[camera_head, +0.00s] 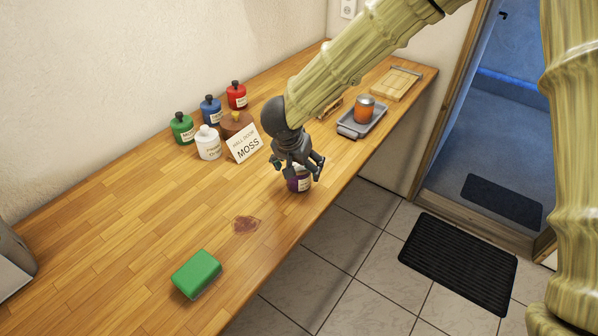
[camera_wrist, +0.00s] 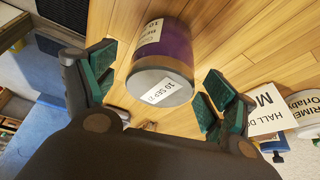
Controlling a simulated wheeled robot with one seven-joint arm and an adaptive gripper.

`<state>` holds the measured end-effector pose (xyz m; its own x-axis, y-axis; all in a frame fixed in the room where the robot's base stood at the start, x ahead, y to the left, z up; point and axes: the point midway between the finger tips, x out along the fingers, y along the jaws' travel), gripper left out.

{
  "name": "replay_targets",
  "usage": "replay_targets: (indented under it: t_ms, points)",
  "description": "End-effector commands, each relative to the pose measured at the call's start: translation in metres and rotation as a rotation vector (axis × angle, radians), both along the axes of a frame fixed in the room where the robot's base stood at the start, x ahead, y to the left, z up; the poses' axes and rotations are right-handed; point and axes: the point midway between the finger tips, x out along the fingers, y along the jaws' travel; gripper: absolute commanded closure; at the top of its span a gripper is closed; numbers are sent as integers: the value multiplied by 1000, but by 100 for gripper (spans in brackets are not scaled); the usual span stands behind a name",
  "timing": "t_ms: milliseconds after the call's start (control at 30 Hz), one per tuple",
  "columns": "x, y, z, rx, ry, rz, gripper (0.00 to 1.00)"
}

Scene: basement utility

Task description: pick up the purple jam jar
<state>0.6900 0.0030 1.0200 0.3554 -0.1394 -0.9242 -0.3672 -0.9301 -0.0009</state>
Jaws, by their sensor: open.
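The purple jam jar (camera_head: 300,183) stands on the wooden counter (camera_head: 150,215) near its front edge, mostly hidden under my gripper in the head view. In the wrist view the jar (camera_wrist: 176,45) shows purple sides, a grey lid and a white label with a date on top. My gripper (camera_head: 298,168) is open above the jar. In the wrist view its green-padded fingers (camera_wrist: 157,92) stand apart on either side of the jar's lid, with space between the pads and the jar.
A "MOSS" sign (camera_head: 245,145) and several bottles, including a white one (camera_head: 207,143), stand left of my gripper. A green sponge (camera_head: 196,273) and a brown stain (camera_head: 246,225) lie in front.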

Motion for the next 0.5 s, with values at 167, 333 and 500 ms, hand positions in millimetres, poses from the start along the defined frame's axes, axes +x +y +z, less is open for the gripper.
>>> replay_targets:
  t_ms: [167,333,500]
  points:
    - [4,-2,-14,-1,2,1,15]
    - [4,-2,-15,0,0,1,15]
    - [4,-2,-15,0,0,1,43]
